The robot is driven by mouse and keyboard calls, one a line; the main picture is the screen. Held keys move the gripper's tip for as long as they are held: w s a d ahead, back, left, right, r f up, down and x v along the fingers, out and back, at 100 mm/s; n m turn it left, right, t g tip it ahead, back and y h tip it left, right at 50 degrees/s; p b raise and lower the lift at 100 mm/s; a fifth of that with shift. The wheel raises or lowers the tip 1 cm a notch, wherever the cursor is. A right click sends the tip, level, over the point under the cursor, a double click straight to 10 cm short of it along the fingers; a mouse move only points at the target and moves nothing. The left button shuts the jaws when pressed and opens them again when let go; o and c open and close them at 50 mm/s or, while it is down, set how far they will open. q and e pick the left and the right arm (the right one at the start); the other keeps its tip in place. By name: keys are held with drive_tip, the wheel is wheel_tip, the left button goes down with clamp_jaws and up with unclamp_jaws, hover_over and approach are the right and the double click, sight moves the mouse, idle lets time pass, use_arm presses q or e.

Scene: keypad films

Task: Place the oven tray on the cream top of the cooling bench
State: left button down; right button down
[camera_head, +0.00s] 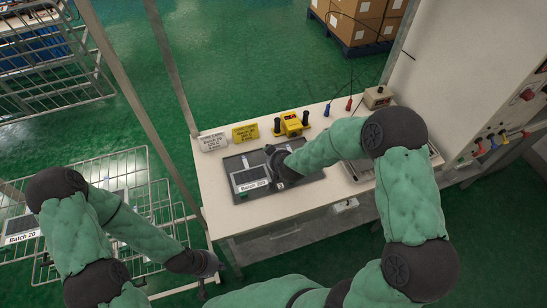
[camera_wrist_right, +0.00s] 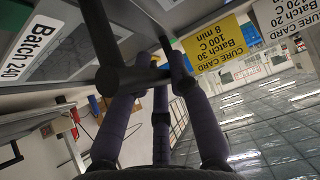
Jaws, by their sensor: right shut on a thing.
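The dark grey oven tray (camera_head: 230,165) is over the cream top (camera_head: 222,212) of the cooling bench in the head view. I cannot tell whether it rests there or hangs just above. A dark panel with a white batch label (camera_head: 253,185) lies on its left part; the label also shows in the right wrist view (camera_wrist_right: 32,48). My right gripper (camera_head: 275,165) is at the tray's middle. In the wrist view its fingers (camera_wrist_right: 145,80) are closed around a dark bar-like handle. My left gripper (camera_head: 208,265) is low, left of the bench front; its fingers are unclear.
White (camera_head: 213,141) and yellow (camera_head: 245,132) cure cards and a yellow device (camera_head: 291,123) stand behind the tray. A metal-rimmed tray (camera_head: 358,170) is to its right, partly behind my arm. A wire rack (camera_head: 130,165) stands left. The bench's front strip is clear.

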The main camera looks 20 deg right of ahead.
drive_tip(key=shift+f, duration=0.1)
drive_tip(key=c, duration=1.1)
unclamp_jaws()
drive_tip(key=shift+c, duration=0.2)
drive_tip(key=shift+s+r, duration=0.1)
drive_tip(key=shift+r, duration=0.2)
drive_tip(key=p+v, duration=0.3)
drive_tip(key=v, duration=0.8)
drive_tip(key=shift+s+r, duration=0.15)
drive_tip(key=shift+s, duration=0.15)
